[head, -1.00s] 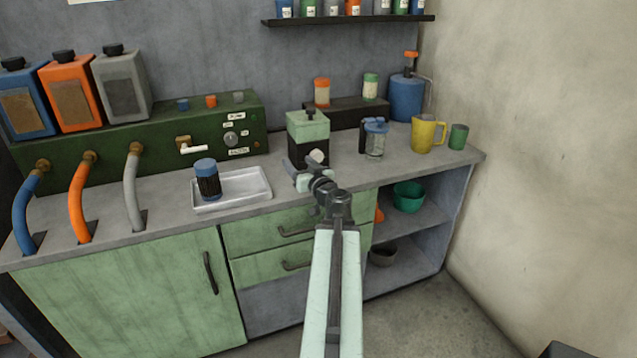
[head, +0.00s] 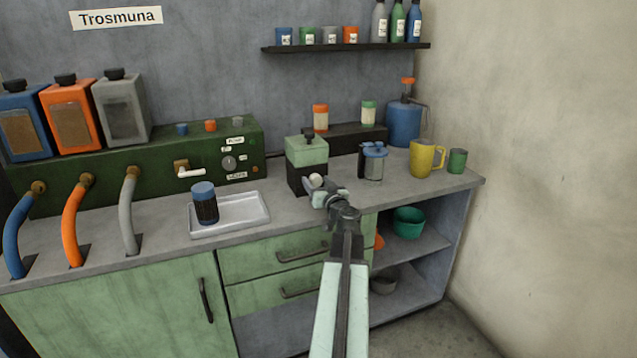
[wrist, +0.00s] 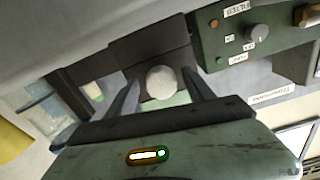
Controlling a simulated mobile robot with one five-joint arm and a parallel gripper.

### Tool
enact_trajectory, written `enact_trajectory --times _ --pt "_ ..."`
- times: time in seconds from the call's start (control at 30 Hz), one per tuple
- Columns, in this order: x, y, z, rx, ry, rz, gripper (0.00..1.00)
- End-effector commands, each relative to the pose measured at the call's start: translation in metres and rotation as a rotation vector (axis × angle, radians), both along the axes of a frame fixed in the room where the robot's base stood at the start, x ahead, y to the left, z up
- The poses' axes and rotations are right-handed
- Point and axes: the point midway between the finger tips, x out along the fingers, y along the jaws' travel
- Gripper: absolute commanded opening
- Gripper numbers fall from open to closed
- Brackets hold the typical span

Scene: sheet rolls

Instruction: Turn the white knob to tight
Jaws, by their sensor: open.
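The white knob (wrist: 161,82) is a round white ball on the front of a dark box with a pale green top (head: 307,151), standing on the counter. The knob (head: 316,180) is just beyond my gripper (head: 322,196) in the head view. In the wrist view my gripper (wrist: 161,80) is open, with one finger on each side of the knob and gaps showing. I cannot tell whether the fingertips reach past it. No tight mark is readable on the box.
A white tray (head: 250,212) with a blue-capped jar (head: 204,203) lies left. The green panel (head: 100,190) behind has a grey dial (head: 229,162). A yellow mug (head: 424,160) stands farther right.

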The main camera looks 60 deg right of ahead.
Motion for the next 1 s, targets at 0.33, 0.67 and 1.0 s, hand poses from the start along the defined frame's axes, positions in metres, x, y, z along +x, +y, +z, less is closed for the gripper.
enact_trajectory --times 0.33,0.67,1.0 --pt "0.000 0.001 0.000 0.000 0.000 0.001 0.06" --pt "0.000 0.001 0.000 0.028 -0.021 -0.003 0.00" --pt "0.000 0.002 -0.001 0.207 -0.154 -0.002 0.00"
